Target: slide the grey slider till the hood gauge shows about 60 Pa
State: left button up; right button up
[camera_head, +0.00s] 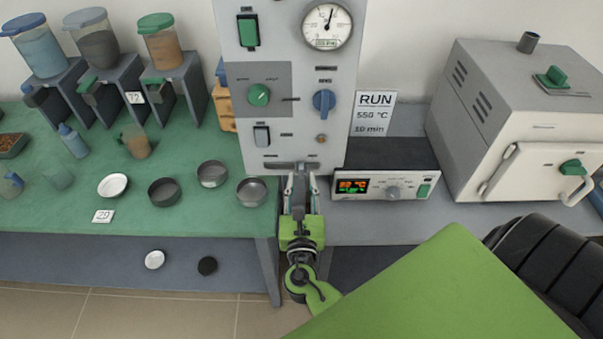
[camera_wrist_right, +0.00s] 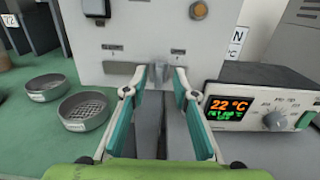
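The grey slider (camera_wrist_right: 158,73) is a small knob low on the tall grey panel (camera_wrist_right: 100,30). Its slot (camera_head: 292,166) shows in the head view near the panel's bottom edge. My right gripper (camera_head: 298,182) reaches up to that edge. In the wrist view its two fingers (camera_wrist_right: 160,80) stand apart on either side of the slider; whether they touch it I cannot tell. The round hood gauge (camera_head: 327,25) is at the panel's top; its needle points nearly straight up, leaning slightly right. Its small readout is too small to read. My left gripper is not in view.
A controller box (camera_head: 385,187) with a lit display stands close right of my right gripper. A furnace (camera_head: 520,125) is farther right. Several round dishes, including a grey one (camera_head: 251,191), lie on the green mat (camera_head: 130,220) at left. A RUN sign (camera_head: 375,112) stands behind the controller.

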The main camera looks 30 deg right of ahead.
jog(key=v, duration=0.8)
jog(key=shift+s, duration=0.15)
jog(key=shift+a, duration=0.1)
